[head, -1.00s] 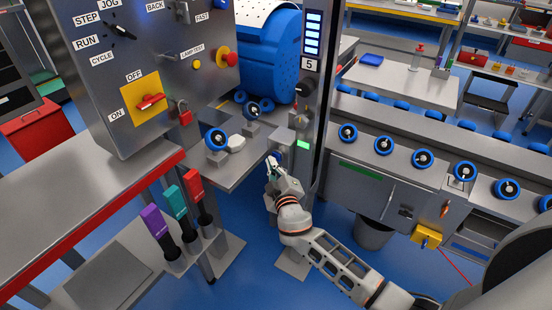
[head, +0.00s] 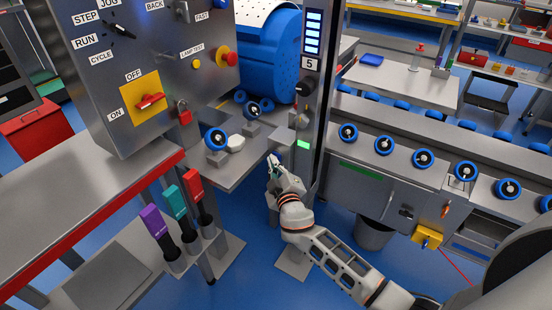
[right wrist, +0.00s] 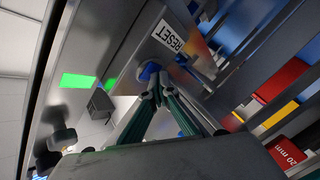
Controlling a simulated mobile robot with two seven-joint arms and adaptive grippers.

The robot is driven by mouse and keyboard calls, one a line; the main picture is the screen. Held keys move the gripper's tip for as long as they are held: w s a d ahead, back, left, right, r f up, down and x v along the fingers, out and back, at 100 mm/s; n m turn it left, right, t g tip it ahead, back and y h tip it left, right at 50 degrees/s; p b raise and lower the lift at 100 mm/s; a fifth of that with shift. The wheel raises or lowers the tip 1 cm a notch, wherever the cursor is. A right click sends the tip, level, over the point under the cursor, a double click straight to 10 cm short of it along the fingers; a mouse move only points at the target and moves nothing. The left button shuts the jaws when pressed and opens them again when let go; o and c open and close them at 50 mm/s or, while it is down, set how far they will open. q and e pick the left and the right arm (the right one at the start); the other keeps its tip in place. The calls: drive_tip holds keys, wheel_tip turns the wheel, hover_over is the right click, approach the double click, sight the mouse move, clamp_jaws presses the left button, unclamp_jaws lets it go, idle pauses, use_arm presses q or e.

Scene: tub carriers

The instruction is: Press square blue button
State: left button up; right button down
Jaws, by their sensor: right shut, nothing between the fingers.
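A blue button (right wrist: 149,70) shows in the right wrist view on a grey metal panel, beside a white label reading RESET (right wrist: 167,36). The fingertips partly cover it, so I cannot tell whether its outline is square. My right gripper (right wrist: 155,92) is shut and empty, its tips right at the button; I cannot tell whether they touch it. In the head view my right gripper (head: 273,161) is at the foot of the grey post, below the number 5 sign, and the button cannot be made out there. My left gripper is out of view.
A control panel (head: 95,75) with a yellow-backed red switch (head: 150,101) and a red knob (head: 222,56) stands at left. Purple, teal and red handles (head: 195,186) rise in front. A conveyor with blue wheels (head: 384,145) runs right of the post.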

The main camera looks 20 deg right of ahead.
idle(0.3)
drive_tip(key=shift+s+a, duration=0.3)
drive_tip(key=shift+s+a+b, duration=0.3)
drive_tip(key=shift+s+a, duration=0.65)
drive_tip(key=shift+a, duration=0.25)
drive_tip(key=shift+s+a+b, duration=0.3)
drive_tip(key=shift+s+a, duration=0.6)
drive_tip(key=shift+a, duration=0.3)
drive_tip(key=shift+f, duration=0.1)
drive_tip(key=s+d+f+m+g+y+p, duration=0.15)
drive_tip(key=s+f+g, duration=0.25)
drive_tip(key=s+f, duration=1.1)
drive_tip(key=s+d+f+m+g+y, duration=0.1)
drive_tip(key=s+f+m+g+y, duration=0.1)
drive_tip(key=s, duration=1.3)
drive_tip(key=shift+s+f+m+g+y, duration=0.3)
drive_tip(key=shift+s+f+m+y, duration=0.05)
drive_tip(key=shift+f+y, duration=0.1)
